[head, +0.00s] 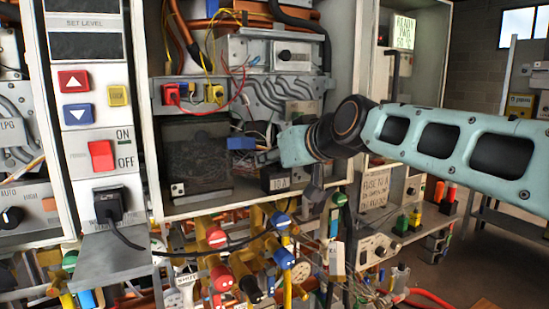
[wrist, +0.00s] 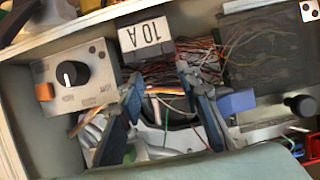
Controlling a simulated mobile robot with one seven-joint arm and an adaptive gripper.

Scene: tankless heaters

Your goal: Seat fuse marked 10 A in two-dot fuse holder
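The fuse marked 10 A (head: 277,180) is a dark block with a white label. It sits at the front of the open cabinet, just below my gripper (head: 264,157). In the wrist view the fuse (wrist: 146,42) lies just beyond the fingertips, its label upside down. My gripper (wrist: 160,76) is open, with a clear gap between its fingers and nothing held. A small white two-dot tag (head: 178,188) is at the lower left of a dark panel (head: 192,150). The tag also shows at the wrist view's top right corner (wrist: 311,11). I cannot make out the holder's slot.
A blue block (head: 242,143) and loose wires are close to my gripper. A grey box with a black knob (wrist: 70,76) lies beside the fingers in the wrist view. Pipes and coloured valves (head: 283,258) crowd the space below the cabinet. Open floor shows at right.

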